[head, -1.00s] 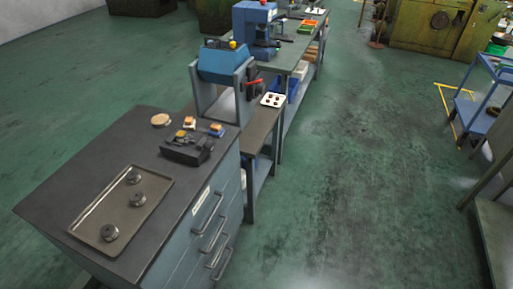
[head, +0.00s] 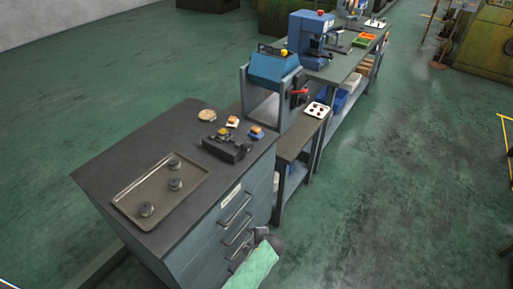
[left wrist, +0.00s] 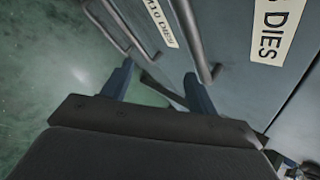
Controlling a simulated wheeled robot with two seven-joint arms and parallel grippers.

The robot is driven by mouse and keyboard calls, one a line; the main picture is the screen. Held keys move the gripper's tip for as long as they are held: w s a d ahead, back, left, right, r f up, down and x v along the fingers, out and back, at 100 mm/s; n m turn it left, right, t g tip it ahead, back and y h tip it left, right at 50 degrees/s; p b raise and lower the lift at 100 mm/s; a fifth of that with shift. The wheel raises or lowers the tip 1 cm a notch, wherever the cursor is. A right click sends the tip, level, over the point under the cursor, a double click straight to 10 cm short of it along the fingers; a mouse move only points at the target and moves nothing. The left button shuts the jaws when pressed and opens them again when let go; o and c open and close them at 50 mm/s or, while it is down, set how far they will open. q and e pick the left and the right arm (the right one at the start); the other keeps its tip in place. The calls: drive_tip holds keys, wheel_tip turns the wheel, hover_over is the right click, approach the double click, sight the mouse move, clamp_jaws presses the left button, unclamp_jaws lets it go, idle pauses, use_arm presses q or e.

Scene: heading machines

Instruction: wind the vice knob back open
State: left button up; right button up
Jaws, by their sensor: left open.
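My left gripper (head: 265,238), dark at the end of a green-sleeved arm, is low in front of the drawers, below the bench top and apart from the vice. In the left wrist view my left gripper (left wrist: 158,88) is open, with nothing between its fingers, facing drawer fronts with handles and labels. My right gripper is not in view.
A tray (head: 128,212) with three round dark parts lies on the bench. Small orange and blue pieces and a round disc (head: 207,115) are near the vice. The drawer handles (head: 236,208) stick out. A blue machine (head: 272,65) stands behind.

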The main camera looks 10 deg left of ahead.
use_arm(q)
drive_tip(key=w+d+r+m+t+y+p, duration=0.1)
drive_tip(key=w+r+m+y, duration=0.1)
drive_tip(key=w+r, duration=0.55)
drive_tip(key=w+d+r+m+t+y+p, duration=0.15)
drive_tip(key=w+r, duration=0.25)
drive_tip(key=r, duration=0.7)
drive_tip(key=m+g+y+p, duration=0.1)
drive_tip(key=m+g+y, duration=0.1)
drive_tip(key=m+y, duration=0.4)
approach(250, 148)
drive_tip(key=f+y, duration=0.1)
drive_tip(key=shift+n+t, duration=0.25)
drive_tip(key=shift+n, duration=0.1)
drive_tip(key=p+x, duration=0.4)
drive_tip(key=x, duration=0.4)
drive_tip(key=shift+w+a+f, duration=0.1)
drive_tip(key=shift+a, duration=0.15)
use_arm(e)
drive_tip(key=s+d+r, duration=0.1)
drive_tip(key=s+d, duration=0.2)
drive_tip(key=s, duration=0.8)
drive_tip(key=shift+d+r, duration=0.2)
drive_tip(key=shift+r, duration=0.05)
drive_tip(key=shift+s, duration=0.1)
use_arm(q)
drive_tip(key=c, duration=1)
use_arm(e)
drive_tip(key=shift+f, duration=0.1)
